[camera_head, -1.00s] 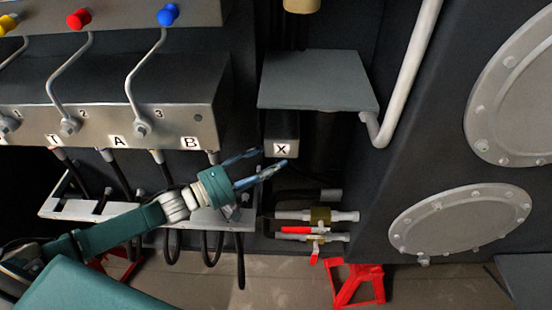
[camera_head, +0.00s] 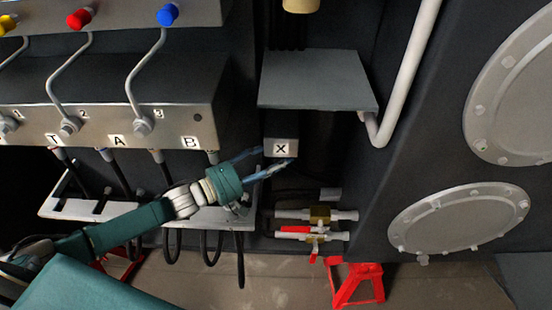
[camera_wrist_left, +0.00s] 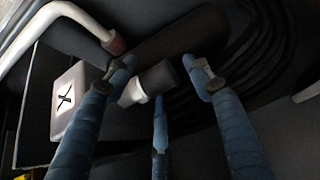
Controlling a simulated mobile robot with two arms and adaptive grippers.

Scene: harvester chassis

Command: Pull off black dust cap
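In the left wrist view a black dust cap (camera_wrist_left: 157,77) sits on the end of a pale metal coupling (camera_wrist_left: 132,93), beside the white block marked X (camera_wrist_left: 72,103). My left gripper (camera_wrist_left: 159,88) is open, its blue fingers spread on either side of the cap and below it. I cannot tell whether any finger touches the cap. In the head view the left gripper (camera_head: 272,162) reaches from the left to just below the X block (camera_head: 281,147); the cap cannot be made out there. My right gripper is not in view.
A grey plate (camera_head: 316,80) overhangs the X block, with a white pipe (camera_head: 408,75) to its right. Below are a valve with a red handle (camera_head: 296,229) and a red stand (camera_head: 355,283). Hoses and a lever-valve block (camera_head: 130,105) stand on the left.

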